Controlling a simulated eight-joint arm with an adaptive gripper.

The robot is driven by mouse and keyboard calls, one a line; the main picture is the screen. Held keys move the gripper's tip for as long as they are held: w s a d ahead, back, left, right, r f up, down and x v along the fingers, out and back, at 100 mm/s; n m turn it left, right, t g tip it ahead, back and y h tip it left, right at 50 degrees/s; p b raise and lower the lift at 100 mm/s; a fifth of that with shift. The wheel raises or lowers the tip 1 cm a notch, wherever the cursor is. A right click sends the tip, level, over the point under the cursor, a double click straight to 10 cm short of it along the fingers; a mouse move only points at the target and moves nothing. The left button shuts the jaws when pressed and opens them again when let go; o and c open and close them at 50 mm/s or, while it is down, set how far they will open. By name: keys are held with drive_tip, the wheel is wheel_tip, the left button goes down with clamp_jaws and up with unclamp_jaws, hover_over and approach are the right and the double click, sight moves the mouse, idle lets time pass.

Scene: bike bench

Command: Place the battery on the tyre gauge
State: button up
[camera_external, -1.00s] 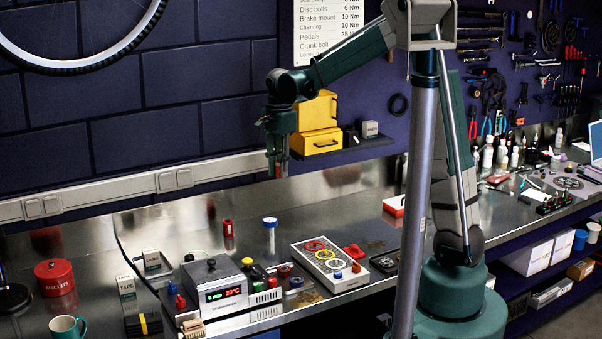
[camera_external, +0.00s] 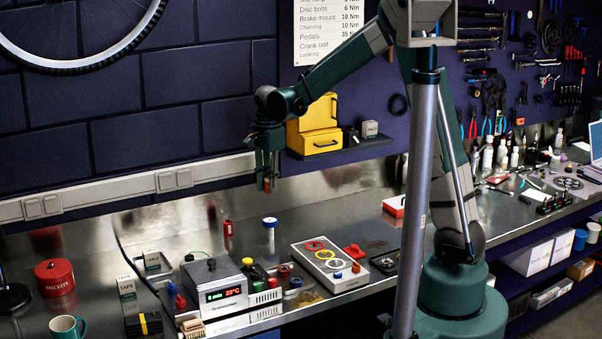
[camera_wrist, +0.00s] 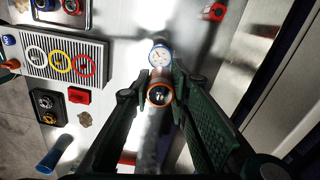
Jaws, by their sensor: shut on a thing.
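My gripper (camera_wrist: 160,98) is shut on the battery (camera_wrist: 159,94), a small cylinder seen end-on with an orange rim and dark top. In the external view the battery (camera_external: 267,184) shows as a small reddish piece between the fingers of my gripper (camera_external: 267,180), held in the air. The tyre gauge (camera_external: 269,233) stands upright on the bench below, with a blue-rimmed head. In the wrist view its white dial (camera_wrist: 161,55) faces up, just above the battery in the picture. The battery appears apart from it, well higher.
A red cylinder (camera_external: 228,229) stands left of the gauge. A panel with coloured rings (camera_external: 330,266) lies to the right, beside a red block (camera_external: 354,251). A metal box with a display (camera_external: 214,285) is at front left. Bare bench surrounds the gauge.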

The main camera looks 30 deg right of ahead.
drive_tip(key=shift+f, duration=0.1)
hover_over(270, 219)
drive_tip(key=shift+f, duration=2.85)
drive_tip(key=shift+f, duration=2.05)
drive_tip(key=shift+f, duration=0.1)
drive_tip(key=o, duration=0.5)
drive_tip(key=shift+f, duration=0.1)
drive_tip(key=o, duration=0.5)
drive_tip(key=shift+c, duration=0.2)
drive_tip(key=shift+r, duration=0.2)
